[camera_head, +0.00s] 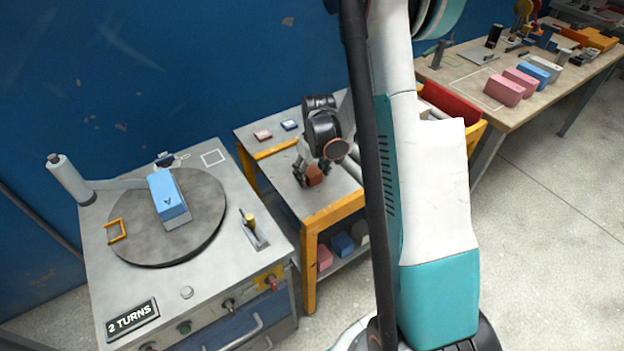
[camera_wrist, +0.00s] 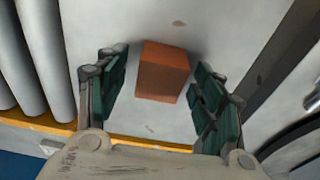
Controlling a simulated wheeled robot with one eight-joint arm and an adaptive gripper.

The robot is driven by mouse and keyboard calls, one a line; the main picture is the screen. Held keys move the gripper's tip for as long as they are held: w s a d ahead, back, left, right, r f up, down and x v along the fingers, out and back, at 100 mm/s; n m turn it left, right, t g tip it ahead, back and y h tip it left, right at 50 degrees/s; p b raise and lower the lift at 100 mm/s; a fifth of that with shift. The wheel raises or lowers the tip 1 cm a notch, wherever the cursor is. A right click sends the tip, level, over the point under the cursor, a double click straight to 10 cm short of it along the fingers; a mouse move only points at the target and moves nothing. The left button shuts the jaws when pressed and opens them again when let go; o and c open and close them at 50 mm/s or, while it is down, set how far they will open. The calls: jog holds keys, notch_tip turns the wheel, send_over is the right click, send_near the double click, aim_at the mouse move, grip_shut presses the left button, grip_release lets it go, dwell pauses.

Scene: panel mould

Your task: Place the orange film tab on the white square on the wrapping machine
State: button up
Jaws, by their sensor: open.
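An orange block (camera_wrist: 162,72), the only solid orange piece near my gripper, stands on a grey surface between my open fingers (camera_wrist: 161,62). Gaps show on both sides, so it looks unheld. In the head view my gripper (camera_head: 312,172) is low over the grey-topped table, with the orange block (camera_head: 314,175) partly hidden by it. The wrapping machine (camera_head: 265,262) stands to the left. A white square outline (camera_head: 213,157) is on its top near the back right corner. An orange open frame (camera_head: 116,230) lies on the turntable's left edge; I cannot tell whether it or the block is the film tab.
The machine's round turntable (camera_head: 200,225) carries a blue-topped box (camera_head: 168,196). A white roll (camera_head: 70,180) stands at its left. A lever (camera_head: 252,228) rises on the right. Small pink (camera_head: 263,135) and blue (camera_head: 289,125) pieces lie at the table's back.

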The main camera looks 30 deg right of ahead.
jog(key=shift+f, duration=0.25)
jog(key=c, duration=1.3)
jog(key=shift+o, duration=0.2)
jog(key=shift+r, duration=0.15)
